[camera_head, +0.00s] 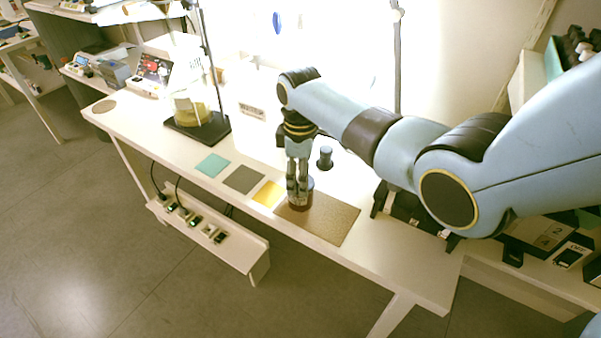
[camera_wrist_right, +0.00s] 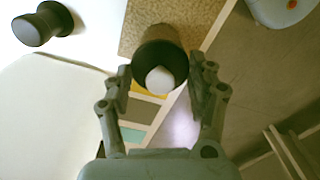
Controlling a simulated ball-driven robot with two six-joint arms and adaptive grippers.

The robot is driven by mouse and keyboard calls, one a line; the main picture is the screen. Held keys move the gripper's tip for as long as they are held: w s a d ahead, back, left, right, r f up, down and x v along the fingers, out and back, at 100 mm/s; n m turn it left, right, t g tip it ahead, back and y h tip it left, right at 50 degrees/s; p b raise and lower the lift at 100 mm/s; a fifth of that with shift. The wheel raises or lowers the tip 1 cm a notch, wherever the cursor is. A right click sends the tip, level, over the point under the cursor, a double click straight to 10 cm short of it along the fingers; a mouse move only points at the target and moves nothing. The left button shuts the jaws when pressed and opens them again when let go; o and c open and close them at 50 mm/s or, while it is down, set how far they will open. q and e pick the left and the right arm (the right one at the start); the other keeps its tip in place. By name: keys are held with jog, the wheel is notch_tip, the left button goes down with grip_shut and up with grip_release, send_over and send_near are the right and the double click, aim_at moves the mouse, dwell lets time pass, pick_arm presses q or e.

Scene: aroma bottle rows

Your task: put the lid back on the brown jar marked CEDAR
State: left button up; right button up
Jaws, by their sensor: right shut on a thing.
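The brown jar (camera_head: 300,206) stands on the tan mat (camera_head: 333,222) at the front of the bench, partly hidden by my fingers. Its marking cannot be read. My right gripper (camera_head: 297,192) points down over it and is shut on a dark round lid at the jar's top. In the right wrist view, my right gripper (camera_wrist_right: 167,72) has its fingertips on both sides of the dark lid (camera_wrist_right: 158,45), which has a pale rounded knob. Whether the lid is fully seated cannot be told. My left gripper is not in view.
A black waisted piece (camera_head: 325,157) stands behind the jar; it also shows in the right wrist view (camera_wrist_right: 42,25). Teal (camera_head: 212,165), grey (camera_head: 244,180) and yellow (camera_head: 268,193) squares lie left of the mat. A dark-based stand (camera_head: 197,128) is farther left. The front right bench top is clear.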

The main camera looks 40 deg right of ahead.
jog(key=shift+r+p, duration=0.1)
jog(key=shift+p, duration=0.45)
dwell(1.0)
jog(key=shift+f+p, duration=0.2)
jog(key=shift+p, duration=0.2)
dwell(1.2)
jog(key=o, duration=1.4)
jog(key=shift+c, duration=0.2)
notch_tip(320, 180, up, 7)
jog(key=p, duration=0.7)
jog(key=shift+p, duration=0.35)
